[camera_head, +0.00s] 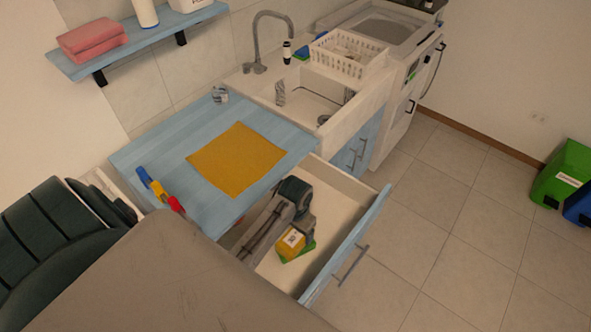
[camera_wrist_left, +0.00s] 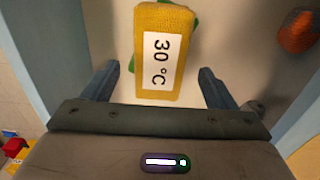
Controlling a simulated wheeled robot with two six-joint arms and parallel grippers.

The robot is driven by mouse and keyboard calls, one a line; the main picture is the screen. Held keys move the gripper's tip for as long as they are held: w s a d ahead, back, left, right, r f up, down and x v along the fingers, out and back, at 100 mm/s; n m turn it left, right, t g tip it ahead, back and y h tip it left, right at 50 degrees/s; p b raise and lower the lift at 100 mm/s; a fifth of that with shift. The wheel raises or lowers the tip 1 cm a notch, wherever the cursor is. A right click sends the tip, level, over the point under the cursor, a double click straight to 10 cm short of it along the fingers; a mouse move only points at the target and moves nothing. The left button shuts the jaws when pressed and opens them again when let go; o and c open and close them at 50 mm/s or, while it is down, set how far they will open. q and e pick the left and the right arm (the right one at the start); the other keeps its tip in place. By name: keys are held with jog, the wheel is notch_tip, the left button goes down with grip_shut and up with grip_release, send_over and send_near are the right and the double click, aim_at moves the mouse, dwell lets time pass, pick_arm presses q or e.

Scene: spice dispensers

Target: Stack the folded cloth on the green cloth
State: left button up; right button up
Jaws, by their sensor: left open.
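The folded yellow cloth (camera_head: 288,246), with a white label, lies in the open drawer. In the left wrist view the folded cloth (camera_wrist_left: 158,20) shows its "30 °C" label facing up. The green cloth (camera_head: 309,247) shows beneath and beside it; only small green edges (camera_wrist_left: 131,64) show in the wrist view. The folded cloth appears to rest on the green cloth, mostly covering it. My left gripper (camera_head: 295,229) is in the drawer just over the folded cloth. Its fingers (camera_wrist_left: 158,82) are open, one on each side of the cloth with gaps. My right gripper is not seen.
The drawer (camera_head: 348,195) is pulled out under the blue counter, its walls close around my left arm. An orange item (camera_wrist_left: 298,32) lies in the drawer. A flat yellow cloth (camera_head: 238,160) is spread on the counter. Folded pink cloths (camera_head: 92,41) sit on the shelf (camera_head: 140,38).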

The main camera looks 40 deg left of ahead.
aim_at(296, 236)
pick_arm(q)
notch_tip(296, 236, up, 7)
jog(key=b, duration=0.1)
jog(key=shift+f, duration=0.15)
jog(key=shift+c, duration=0.2)
dwell(1.1)
